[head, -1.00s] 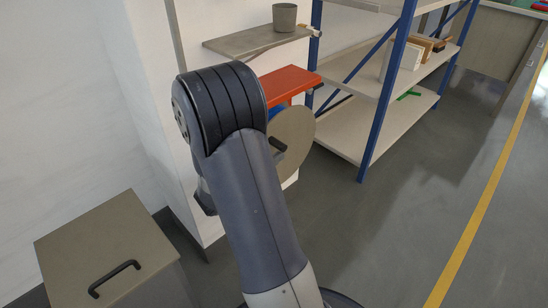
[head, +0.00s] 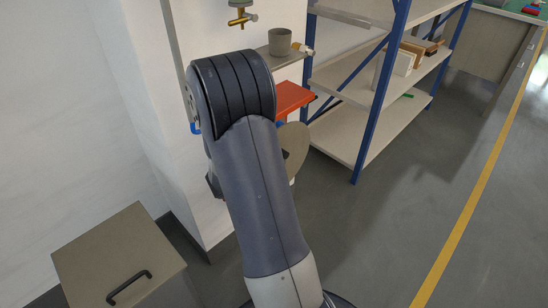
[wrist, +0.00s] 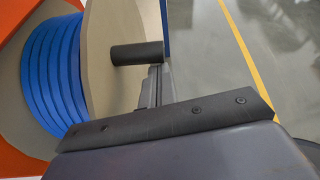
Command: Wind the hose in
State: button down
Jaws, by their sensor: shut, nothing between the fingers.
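The hose reel has a round beige side disc (head: 295,142) under an orange bracket (head: 292,98) at the wall. In the wrist view, blue hose (wrist: 52,75) lies in several turns behind the beige disc (wrist: 100,80). A black crank handle (wrist: 137,53) sticks out from the disc. My gripper (wrist: 156,82) is shut and empty, with its fingers close beside the handle's outer end. I cannot tell whether they touch it. In the head view my arm hides the gripper and part of the reel.
A brass tap (head: 241,16) is on the wall above. A wall shelf (head: 270,57) holds a grey pot (head: 280,42). A blue-framed rack (head: 372,100) stands right of the reel. A lidded box (head: 115,255) with a black handle is at lower left. The floor at right is clear.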

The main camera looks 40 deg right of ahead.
aim_at(286, 152)
jog(key=d+r+y+p, duration=0.1)
jog(key=p, duration=0.1)
jog(key=d+r+y+p, duration=0.1)
jog(key=y+p, duration=0.1)
jog(key=shift+w+d+r, duration=0.1)
jog(key=shift+d, duration=0.15)
jog(key=shift+d+p, duration=0.45)
jog(key=shift+p, duration=0.15)
jog(key=shift+w+d+r, duration=0.1)
